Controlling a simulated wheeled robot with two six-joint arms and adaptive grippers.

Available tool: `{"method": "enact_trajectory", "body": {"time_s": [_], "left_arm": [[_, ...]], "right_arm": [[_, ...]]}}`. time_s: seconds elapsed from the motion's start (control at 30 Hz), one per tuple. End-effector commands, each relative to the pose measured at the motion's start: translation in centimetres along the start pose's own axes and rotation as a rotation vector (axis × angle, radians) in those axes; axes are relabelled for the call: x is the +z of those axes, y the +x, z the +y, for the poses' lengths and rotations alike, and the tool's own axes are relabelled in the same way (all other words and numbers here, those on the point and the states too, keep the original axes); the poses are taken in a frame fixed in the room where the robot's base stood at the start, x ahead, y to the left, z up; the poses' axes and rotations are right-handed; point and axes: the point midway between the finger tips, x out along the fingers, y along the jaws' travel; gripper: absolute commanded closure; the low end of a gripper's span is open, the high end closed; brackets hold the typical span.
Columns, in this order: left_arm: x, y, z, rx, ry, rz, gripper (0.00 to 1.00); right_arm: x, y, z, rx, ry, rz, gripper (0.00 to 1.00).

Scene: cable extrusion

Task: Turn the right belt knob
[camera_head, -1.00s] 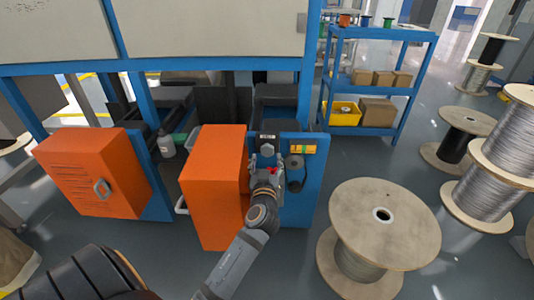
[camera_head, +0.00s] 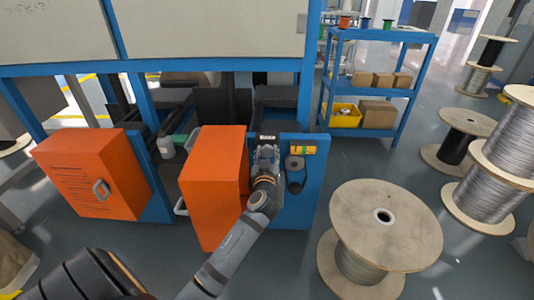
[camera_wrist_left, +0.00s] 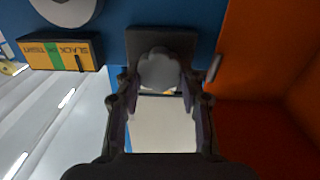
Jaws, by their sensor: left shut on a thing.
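The belt knob is a pale grey, lobed knob (camera_wrist_left: 160,70) on a dark square mount on the blue panel (camera_wrist_left: 195,14). My left gripper (camera_wrist_left: 158,88) has its two fingers on either side of the knob and is shut on it. My right gripper is in neither view.
An orange cabinet (camera_head: 213,190) stands close to the left of my gripper. To its right are a yellow-orange slack/tight indicator (camera_head: 303,150) and a dark roller with a grey face (camera_head: 295,163). A large wooden spool (camera_head: 385,225) stands at the right.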

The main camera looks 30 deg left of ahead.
Motion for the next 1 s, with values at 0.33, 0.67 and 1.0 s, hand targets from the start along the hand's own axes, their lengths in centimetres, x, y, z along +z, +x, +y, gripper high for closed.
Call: {"method": "enact_trajectory", "body": {"time_s": [0.33, 0.67, 1.0], "left_arm": [[0.0, 0.0, 0.1, 0.000, 0.059, -0.001, 0.93], [-0.1, 0.0, 0.2, 0.001, 0.298, -0.001, 0.93], [-0.1, 0.0, 0.4, 0.000, 0.569, 0.000, 0.93]], "right_arm": [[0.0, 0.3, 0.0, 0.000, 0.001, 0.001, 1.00], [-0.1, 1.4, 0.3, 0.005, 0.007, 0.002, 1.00], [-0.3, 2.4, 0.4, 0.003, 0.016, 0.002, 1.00]]}}
